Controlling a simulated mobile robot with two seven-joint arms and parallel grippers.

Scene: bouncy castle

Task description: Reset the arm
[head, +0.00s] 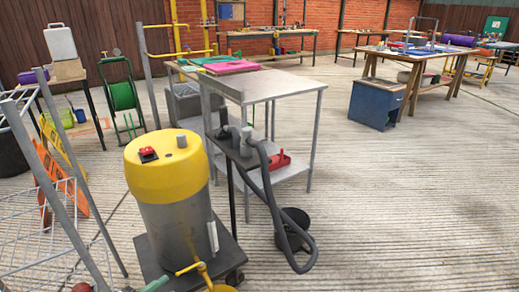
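Neither of my grippers nor either arm shows in the head view. The task names no object apart from the arm.
A grey tank with a yellow lid (167,165) stands close in front on a dark base, beside a dark hose (272,205). Behind are a metal table (285,82) and a black bucket (292,230). A wire rack (40,225) is at left. The concrete floor at right is open.

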